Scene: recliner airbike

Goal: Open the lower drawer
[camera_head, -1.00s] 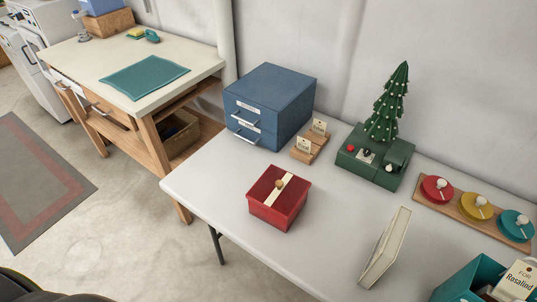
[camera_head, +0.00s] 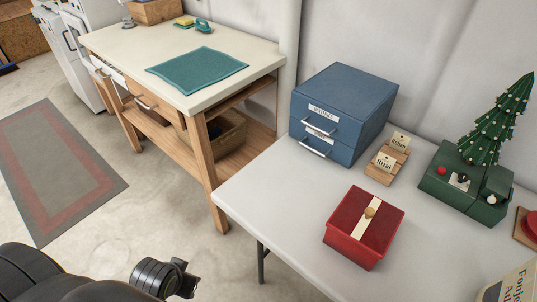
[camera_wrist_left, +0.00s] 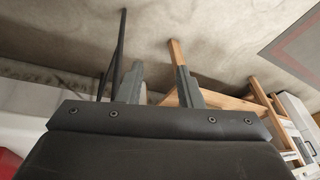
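A blue two-drawer cabinet (camera_head: 345,105) stands on the white table. Its upper drawer (camera_head: 321,117) and lower drawer (camera_head: 317,141) look shut. Each has a silver bar handle; the lower handle (camera_head: 314,148) is near the tabletop. A part of my left arm shows at the lower left of the head view, left of the table and well apart from the cabinet. In the left wrist view my left gripper (camera_wrist_left: 158,85) has its two fingers apart with nothing between them. My right gripper is not in view.
The white table (camera_head: 285,205) also bears a red box (camera_head: 364,228), wooden card holders (camera_head: 384,170) and a green base with a small tree (camera_head: 495,120). A wooden workbench (camera_head: 195,75) stands close at the left. The floor left of the table is open.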

